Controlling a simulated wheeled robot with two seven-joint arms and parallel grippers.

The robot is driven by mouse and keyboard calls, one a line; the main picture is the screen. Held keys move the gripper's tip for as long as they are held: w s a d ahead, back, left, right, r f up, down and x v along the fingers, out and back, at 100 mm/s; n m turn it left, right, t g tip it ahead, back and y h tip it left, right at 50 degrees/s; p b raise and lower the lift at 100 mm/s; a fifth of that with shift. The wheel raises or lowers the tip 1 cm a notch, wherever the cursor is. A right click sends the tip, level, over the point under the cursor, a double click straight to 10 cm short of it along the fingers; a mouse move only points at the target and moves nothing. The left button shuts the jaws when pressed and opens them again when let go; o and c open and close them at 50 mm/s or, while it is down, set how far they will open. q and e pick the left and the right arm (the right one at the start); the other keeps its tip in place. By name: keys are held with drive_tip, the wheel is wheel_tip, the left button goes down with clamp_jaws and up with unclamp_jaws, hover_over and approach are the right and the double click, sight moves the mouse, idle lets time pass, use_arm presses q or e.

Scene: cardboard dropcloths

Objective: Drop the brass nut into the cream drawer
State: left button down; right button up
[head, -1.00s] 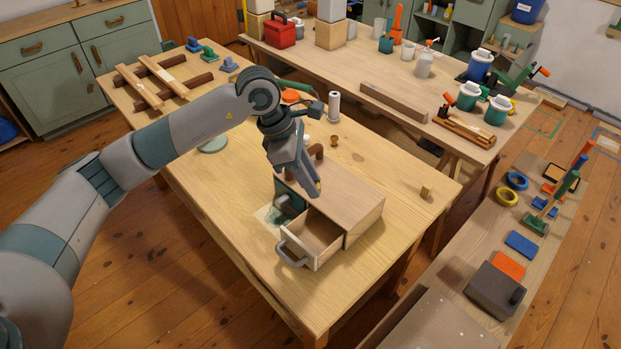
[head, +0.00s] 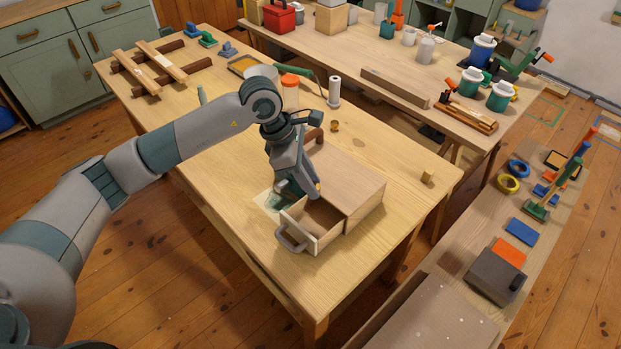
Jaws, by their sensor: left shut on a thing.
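The cream drawer (head: 327,240) is pulled open from a wooden box (head: 345,180) on the near table. Its grey handle (head: 291,238) faces the lower left. My left gripper (head: 313,193) points down just over the back part of the open drawer. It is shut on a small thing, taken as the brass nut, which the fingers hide. I cannot tell whether the fingertips are below the drawer's rim. The visible part of the drawer's inside looks empty. My right gripper is not in view.
A small brass-coloured piece (head: 334,127) and a wooden block (head: 427,176) stand on the table beyond the box. A white cylinder (head: 334,91) and an orange-lidded jar (head: 290,92) stand farther back.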

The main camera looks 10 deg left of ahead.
use_arm(q)
drive_tip(key=c, duration=1.4)
unclamp_jaws()
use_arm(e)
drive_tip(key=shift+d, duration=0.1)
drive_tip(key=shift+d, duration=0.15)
use_arm(q)
drive_tip(key=shift+a+r, duration=0.2)
drive_tip(key=shift+r, duration=0.3)
drive_tip(key=shift+b+v, duration=2.55)
drive_tip(key=shift+v, duration=5.65)
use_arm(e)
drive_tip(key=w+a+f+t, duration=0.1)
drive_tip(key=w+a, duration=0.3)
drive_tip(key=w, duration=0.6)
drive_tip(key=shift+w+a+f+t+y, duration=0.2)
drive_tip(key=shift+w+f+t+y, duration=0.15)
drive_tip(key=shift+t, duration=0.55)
use_arm(q)
drive_tip(key=shift+s+d, duration=0.1)
drive_tip(key=shift+d, duration=0.05)
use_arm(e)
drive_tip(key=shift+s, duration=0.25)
